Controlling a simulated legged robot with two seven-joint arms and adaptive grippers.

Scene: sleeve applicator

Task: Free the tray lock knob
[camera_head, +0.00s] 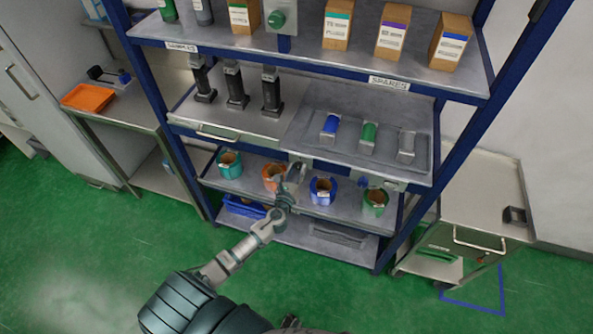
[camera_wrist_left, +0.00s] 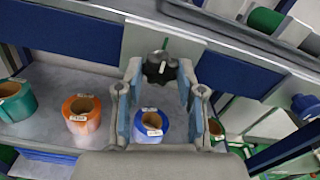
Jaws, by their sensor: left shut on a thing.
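A dark lobed knob (camera_wrist_left: 160,67) with a small pale label sits on a light grey plate (camera_wrist_left: 178,42) in the left wrist view. A thin green mark shows on the plate just above it. My left gripper (camera_wrist_left: 160,78) has its two fingers on either side of the knob and is shut on it. In the head view my left gripper (camera_head: 292,178) is at the front of the rack, below the shelf that bears a grey tray (camera_head: 312,150); it mostly hides the knob there. My right gripper is not in view.
Teal, orange, blue and green rolls (camera_head: 375,202) stand on the shelf below. A blue knob (camera_wrist_left: 304,104) is to the right. Three black upright tools (camera_head: 236,88) stand above, left. A steel cart (camera_head: 480,210) is at right. The green floor in front is clear.

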